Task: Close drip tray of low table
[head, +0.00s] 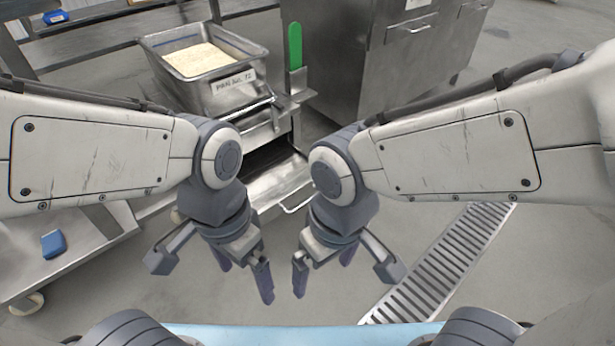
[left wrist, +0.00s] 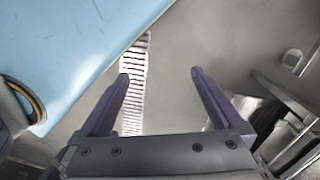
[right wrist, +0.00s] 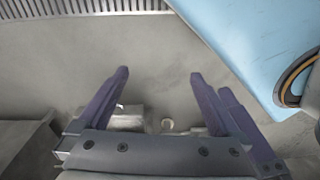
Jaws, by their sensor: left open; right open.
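The metal drip tray (head: 270,185) sticks out from under the low table (head: 285,128) in the head view, pulled out toward me. Its wire handle (head: 297,202) is at the front right. My arms partly hide the tray and the low table. My left gripper (head: 245,270) is open and empty, nearer to me than the tray; its spread fingers also show in the left wrist view (left wrist: 160,95). My right gripper (head: 323,270) is open and empty, close beside the left one and apart from the handle. Its spread fingers show in the right wrist view (right wrist: 160,90).
A labelled metal pan of rice (head: 232,95) stands on the low table beside an upright green handle (head: 295,45). Steel cabinets (head: 410,50) stand behind. A shelf with a blue object (head: 54,244) is at left. A floor drain grate (head: 440,265) lies right; nearby floor is clear.

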